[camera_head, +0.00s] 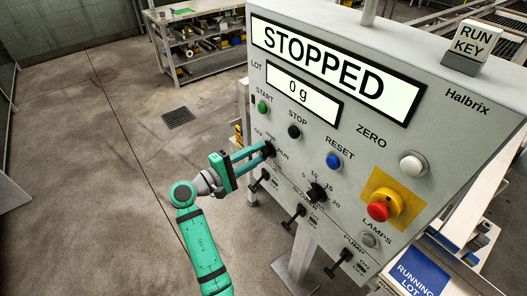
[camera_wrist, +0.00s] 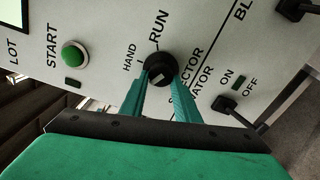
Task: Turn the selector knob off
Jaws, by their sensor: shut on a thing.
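The black selector knob (camera_head: 268,149) sits on the left part of the grey control panel (camera_head: 446,128), below the START and STOP buttons. My gripper (camera_head: 262,152) reaches it from the left, its two green fingers shut on the knob. In the wrist view the knob (camera_wrist: 160,66) is between the fingertips, with HAND and RUN lettered beside it. A small pale mark shows on the knob's face; which position it points to is hard to tell. OFF shows small at the left of the knob in the head view; in the wrist view it is not visible.
A green START button (camera_head: 263,107) and black STOP button (camera_head: 294,131) are above the knob. A speed dial (camera_head: 316,193), toggle switches and a red emergency button (camera_head: 378,211) are nearby. The display (camera_head: 335,70) reads STOPPED. Open floor lies left.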

